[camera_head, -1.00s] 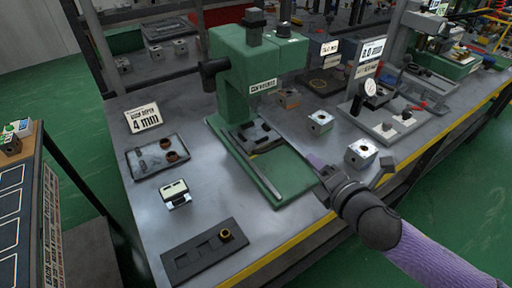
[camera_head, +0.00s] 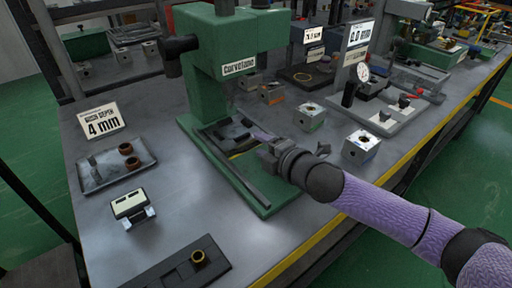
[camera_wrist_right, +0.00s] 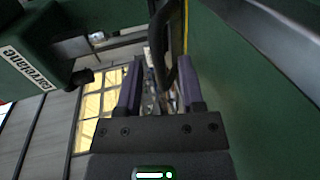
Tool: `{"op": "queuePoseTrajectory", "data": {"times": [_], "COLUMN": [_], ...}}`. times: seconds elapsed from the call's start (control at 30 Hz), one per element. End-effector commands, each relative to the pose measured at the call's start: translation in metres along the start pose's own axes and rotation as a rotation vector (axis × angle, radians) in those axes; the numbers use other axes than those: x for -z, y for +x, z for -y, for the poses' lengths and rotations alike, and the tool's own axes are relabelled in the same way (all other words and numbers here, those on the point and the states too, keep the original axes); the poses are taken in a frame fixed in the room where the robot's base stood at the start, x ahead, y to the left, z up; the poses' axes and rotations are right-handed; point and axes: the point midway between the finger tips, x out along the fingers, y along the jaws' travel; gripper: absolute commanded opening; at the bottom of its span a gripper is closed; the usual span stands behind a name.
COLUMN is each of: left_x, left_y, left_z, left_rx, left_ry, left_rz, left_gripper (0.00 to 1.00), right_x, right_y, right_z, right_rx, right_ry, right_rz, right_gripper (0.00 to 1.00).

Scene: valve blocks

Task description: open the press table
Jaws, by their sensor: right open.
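The green press (camera_head: 222,75) stands on the metal bench, and its label and column also show in the wrist view (camera_wrist_right: 25,45). Its dark press table (camera_head: 228,134) sits low on the green base (camera_head: 262,207), beside a long grey rail (camera_head: 225,160). My right gripper (camera_head: 262,142) reaches in from the right over the base, at the near right edge of the dark table. In the wrist view my right gripper (camera_wrist_right: 159,88) is open, with a dark curved bar (camera_wrist_right: 160,45) ahead between its fingers. Contact with the bar cannot be told. The left gripper is not in view.
A grey tray with brown rings (camera_head: 115,168), a white-topped block (camera_head: 132,206) and a dark plate with a brass ring (camera_head: 175,268) lie left of the press. Metal blocks (camera_head: 361,147) (camera_head: 309,116) and a gauge stand (camera_head: 385,119) are right.

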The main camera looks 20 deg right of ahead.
Motion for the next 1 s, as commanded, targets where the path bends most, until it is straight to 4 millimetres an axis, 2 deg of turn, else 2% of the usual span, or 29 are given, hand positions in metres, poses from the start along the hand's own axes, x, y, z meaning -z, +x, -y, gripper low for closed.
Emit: {"op": "queuePoseTrajectory", "data": {"times": [0.1, 0.2, 0.47, 0.57, 0.7, 0.73, 1.0], "left_x": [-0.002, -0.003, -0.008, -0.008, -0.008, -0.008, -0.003], "left_y": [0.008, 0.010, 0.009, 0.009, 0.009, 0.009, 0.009], "left_z": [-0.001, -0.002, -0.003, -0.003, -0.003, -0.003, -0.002], "left_rx": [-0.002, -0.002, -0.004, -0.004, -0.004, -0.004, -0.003], "left_ry": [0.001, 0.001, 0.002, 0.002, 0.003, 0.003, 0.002], "left_rz": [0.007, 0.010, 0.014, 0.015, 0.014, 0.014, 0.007], "left_gripper": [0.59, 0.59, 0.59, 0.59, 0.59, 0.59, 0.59], "right_x": [0.000, 0.000, 0.000, 0.000, 0.000, 0.000, 0.000], "right_y": [0.015, 0.021, 0.023, 0.023, 0.022, 0.022, 0.022], "right_z": [0.002, 0.001, 0.000, 0.000, 0.000, 0.000, 0.001], "right_rx": [0.000, 0.000, 0.001, 0.001, 0.001, 0.001, 0.002], "right_ry": [0.001, 0.000, -0.001, -0.001, -0.001, -0.001, -0.001], "right_rz": [0.000, 0.001, 0.000, 0.001, 0.001, 0.001, 0.001], "right_gripper": [0.49, 0.49, 0.49, 0.32, 0.02, 0.00, 0.00]}}
